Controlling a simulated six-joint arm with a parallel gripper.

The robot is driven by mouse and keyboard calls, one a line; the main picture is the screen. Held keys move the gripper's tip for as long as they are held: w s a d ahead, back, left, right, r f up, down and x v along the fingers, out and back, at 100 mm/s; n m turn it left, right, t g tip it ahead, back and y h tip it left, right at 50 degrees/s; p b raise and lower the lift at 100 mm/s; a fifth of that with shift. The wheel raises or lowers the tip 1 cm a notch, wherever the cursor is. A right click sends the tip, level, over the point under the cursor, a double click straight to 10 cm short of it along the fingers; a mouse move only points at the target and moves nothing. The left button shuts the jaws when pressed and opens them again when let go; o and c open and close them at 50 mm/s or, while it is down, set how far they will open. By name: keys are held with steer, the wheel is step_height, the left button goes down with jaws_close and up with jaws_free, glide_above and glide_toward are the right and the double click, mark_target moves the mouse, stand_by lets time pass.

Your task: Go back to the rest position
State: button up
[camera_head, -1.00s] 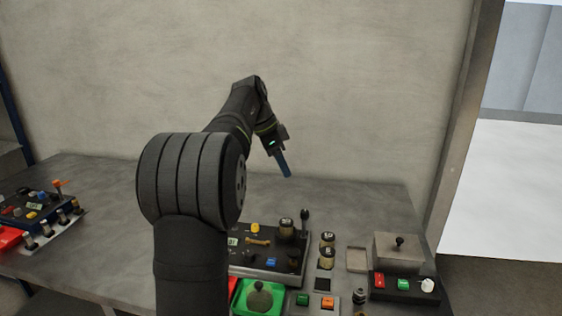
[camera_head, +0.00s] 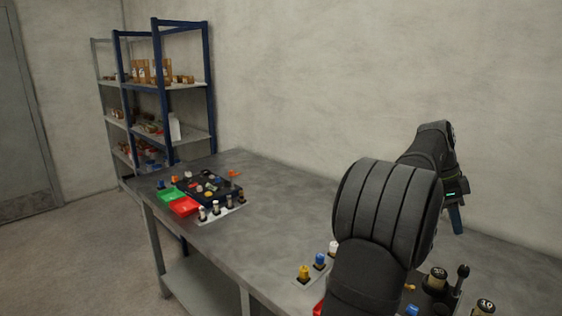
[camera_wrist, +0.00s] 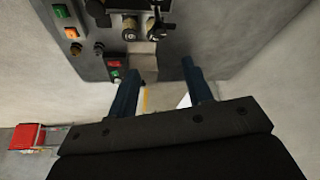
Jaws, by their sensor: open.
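My gripper (camera_head: 455,220) shows at the right of the head view, at the end of my dark arm, with its blue fingers pointing down above the far part of the bench. In the wrist view my gripper (camera_wrist: 157,88) has its two blue fingers spread apart with nothing between them. Below it in the head view is part of the near control panel, with a black lever (camera_head: 462,272) and a black knob marked 10 (camera_head: 485,306). Much of that panel is hidden behind my arm or cut off by the frame.
The grey bench (camera_head: 270,215) is clear between the two panels. A second panel (camera_head: 205,188) with red and green trays stands at its left end. Yellow, blue and white knobs (camera_head: 319,260) stand beside my arm. A blue shelf rack (camera_head: 160,90) stands behind, along the wall.

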mark_target(465, 268)
steer(key=x, duration=1.4)
